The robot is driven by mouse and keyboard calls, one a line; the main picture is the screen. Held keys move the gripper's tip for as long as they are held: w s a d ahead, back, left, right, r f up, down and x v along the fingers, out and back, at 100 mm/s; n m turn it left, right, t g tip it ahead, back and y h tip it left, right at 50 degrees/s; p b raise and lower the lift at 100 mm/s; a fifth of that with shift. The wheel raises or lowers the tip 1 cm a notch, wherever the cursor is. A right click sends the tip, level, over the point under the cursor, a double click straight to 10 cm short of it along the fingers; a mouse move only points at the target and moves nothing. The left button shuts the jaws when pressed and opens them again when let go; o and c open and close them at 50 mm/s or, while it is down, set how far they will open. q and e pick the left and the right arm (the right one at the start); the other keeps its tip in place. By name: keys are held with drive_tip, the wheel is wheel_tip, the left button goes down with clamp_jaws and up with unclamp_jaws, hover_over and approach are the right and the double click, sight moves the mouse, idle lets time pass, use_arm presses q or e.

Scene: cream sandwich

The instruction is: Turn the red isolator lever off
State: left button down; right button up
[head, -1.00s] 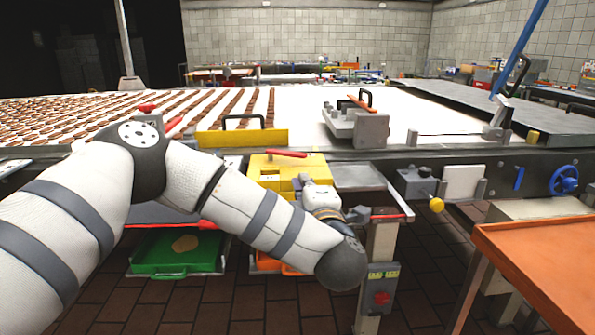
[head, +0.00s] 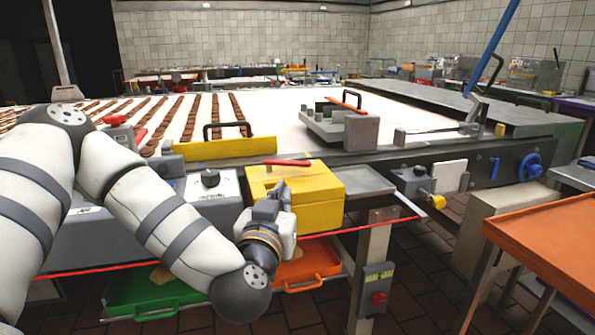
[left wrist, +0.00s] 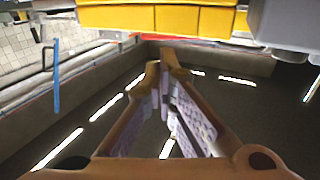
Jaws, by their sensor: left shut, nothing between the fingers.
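The red isolator lever (head: 287,162) lies roughly level across the top of a yellow box (head: 318,195) on the front of the machine. My left gripper (head: 276,192) is in front of the lower left part of the yellow box, below the lever. It is clear of the lever. In the left wrist view the fingers of my left gripper (left wrist: 166,78) are shut with nothing between them, and the yellow box (left wrist: 155,18) crosses the top edge. The lever cannot be made out there. My right gripper is not in view.
A grey box with a black knob (head: 211,178) stands left of the yellow box. A grey shelf (head: 365,181) is on its right. Green (head: 155,290) and orange (head: 308,272) trays sit below. An orange table (head: 545,240) stands at right.

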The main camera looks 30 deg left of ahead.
sight(295, 165)
use_arm(q)
drive_tip(key=b+x, duration=0.1)
drive_tip(key=x, duration=1)
drive_tip(key=shift+w+a+f, duration=0.15)
drive_tip(key=shift+f, duration=0.05)
drive_tip(key=shift+w+a+r, duration=0.15)
drive_tip(key=shift+w, duration=0.2)
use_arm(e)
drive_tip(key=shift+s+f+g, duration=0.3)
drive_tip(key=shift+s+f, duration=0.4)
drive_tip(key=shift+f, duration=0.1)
